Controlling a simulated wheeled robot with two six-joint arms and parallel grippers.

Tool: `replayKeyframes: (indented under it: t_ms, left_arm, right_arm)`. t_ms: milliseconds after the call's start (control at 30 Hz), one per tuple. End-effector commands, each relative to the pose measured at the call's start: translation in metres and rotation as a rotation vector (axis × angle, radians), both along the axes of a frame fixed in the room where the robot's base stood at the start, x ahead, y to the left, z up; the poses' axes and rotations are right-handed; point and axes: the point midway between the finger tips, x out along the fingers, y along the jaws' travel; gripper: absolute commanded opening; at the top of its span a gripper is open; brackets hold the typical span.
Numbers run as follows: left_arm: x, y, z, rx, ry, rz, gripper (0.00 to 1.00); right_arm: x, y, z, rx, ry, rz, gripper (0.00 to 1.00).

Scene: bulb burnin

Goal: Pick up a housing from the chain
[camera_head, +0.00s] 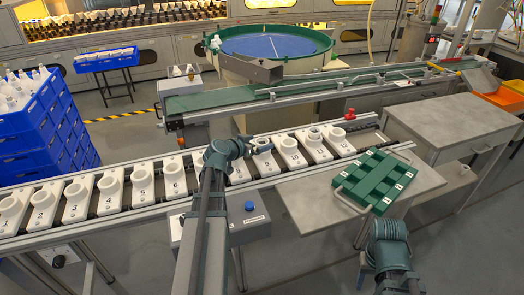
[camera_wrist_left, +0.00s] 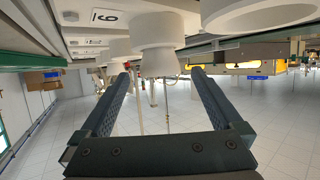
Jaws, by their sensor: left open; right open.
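A chain conveyor carries a row of white housings, each a numbered plate with a round cup, such as the housing (camera_head: 109,191) at left. My left gripper (camera_head: 262,146) is over the row right of the middle, beside the cup of a housing (camera_head: 265,164). In the left wrist view, my left gripper (camera_wrist_left: 161,76) has its two dark fingers apart. A white housing cup (camera_wrist_left: 162,58) shows between and beyond the fingertips; contact cannot be told. My right gripper (camera_head: 372,262) is low at right, in front of the side table, its fingers mostly hidden.
A green rack (camera_head: 376,181) lies on the side table (camera_head: 316,209), right of the chain. A control box with a blue button (camera_head: 249,206) stands before the chain. A green belt (camera_head: 225,103) runs behind it. Blue crates (camera_head: 30,142) stand at left.

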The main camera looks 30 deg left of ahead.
Motion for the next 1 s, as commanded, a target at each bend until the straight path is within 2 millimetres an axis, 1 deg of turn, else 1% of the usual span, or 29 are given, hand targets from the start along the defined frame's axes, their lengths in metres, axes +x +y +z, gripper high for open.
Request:
replayKeyframes:
  t_ms: [33, 100, 367, 467, 600, 733, 800, 967, 1000]
  left_arm:
    - [0.005, 0.000, -0.003, 0.001, 0.000, -0.001, 1.00]
    - [0.008, 0.000, -0.004, 0.001, 0.001, 0.000, 1.00]
    - [0.011, -0.001, -0.006, 0.001, 0.001, 0.000, 1.00]
    - [0.019, -0.001, -0.012, 0.001, 0.000, -0.001, 1.00]
    - [0.037, -0.001, -0.025, -0.001, 0.000, -0.002, 1.00]
    - [0.053, -0.003, -0.029, 0.001, 0.001, -0.003, 1.00]
    - [0.055, -0.004, -0.029, 0.001, 0.001, 0.000, 1.00]
    - [0.054, -0.004, -0.028, 0.001, 0.001, 0.000, 1.00]
    - [0.054, -0.004, -0.028, 0.001, 0.001, 0.000, 0.98]
  right_arm:
    - [0.000, 0.000, -0.003, 0.000, 0.000, 0.000, 0.50]
    - [0.000, 0.000, -0.004, 0.000, 0.000, 0.000, 0.50]
    - [0.000, 0.000, -0.006, 0.000, 0.000, 0.000, 0.50]
    - [0.000, 0.000, -0.012, 0.000, 0.000, 0.000, 0.50]
    - [0.000, 0.000, -0.025, 0.000, 0.000, 0.000, 0.50]
    - [0.000, 0.000, -0.029, 0.000, 0.000, 0.000, 0.50]
    - [0.000, 0.000, -0.029, 0.000, 0.000, 0.000, 0.50]
    - [0.000, 0.000, -0.028, 0.000, 0.000, 0.000, 0.50]
    - [0.000, 0.000, -0.028, 0.000, 0.000, 0.000, 0.50]
